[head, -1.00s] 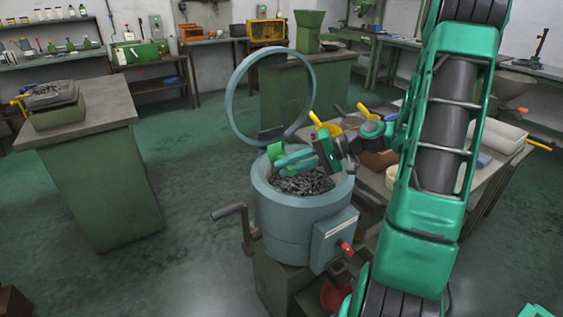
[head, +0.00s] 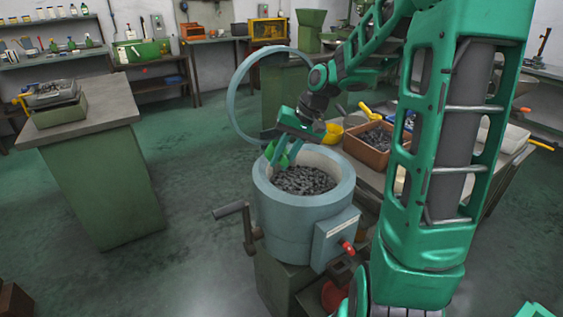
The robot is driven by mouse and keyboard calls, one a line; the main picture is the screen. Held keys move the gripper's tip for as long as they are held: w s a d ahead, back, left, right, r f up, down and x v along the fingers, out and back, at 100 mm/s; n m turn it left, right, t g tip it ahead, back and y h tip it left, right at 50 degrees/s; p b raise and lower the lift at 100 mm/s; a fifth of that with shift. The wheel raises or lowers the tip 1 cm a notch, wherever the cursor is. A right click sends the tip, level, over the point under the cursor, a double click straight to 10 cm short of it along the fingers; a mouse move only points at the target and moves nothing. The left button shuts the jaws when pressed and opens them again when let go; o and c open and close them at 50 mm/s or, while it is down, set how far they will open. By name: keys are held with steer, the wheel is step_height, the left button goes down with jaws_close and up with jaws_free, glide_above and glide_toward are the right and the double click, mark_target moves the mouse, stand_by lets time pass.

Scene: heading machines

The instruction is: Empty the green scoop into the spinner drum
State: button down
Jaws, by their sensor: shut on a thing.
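The spinner drum (head: 263,203) is a pale blue-grey round tub, open at the top, with dark small metal pieces (head: 304,181) inside. My gripper (head: 285,148) is over the drum's far left rim, pointing down, shut on the green scoop (head: 270,152). The scoop is small in view and partly hidden by the fingers. It looks tilted, close to the rim; I cannot tell if it touches the rim or whether anything is in it.
The drum's round lid ring (head: 234,101) stands raised behind it. A crank (head: 232,209) sticks out at the left. At the right, a bench holds a yellow scoop (head: 333,133) and a brown bin (head: 366,155) of dark pieces. A green cabinet (head: 100,185) stands at left.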

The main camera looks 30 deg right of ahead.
steer(key=shift+w+a+g+h, duration=0.15)
steer(key=shift+a+g+h, duration=0.15)
steer(key=shift+h, duration=0.25)
steer(key=shift+w+a+g+h, duration=0.1)
steer(key=shift+a+g+h, duration=0.05)
steer(key=shift+g+h, duration=0.35)
step_height(320, 180, up, 2)
steer(key=h, duration=0.1)
steer(key=g+h, duration=0.1)
steer(key=shift+w+a+r+h, duration=0.1)
steer(key=shift+r+h, duration=0.05)
steer(key=shift+h, duration=0.2)
steer(key=shift+g, duration=0.3)
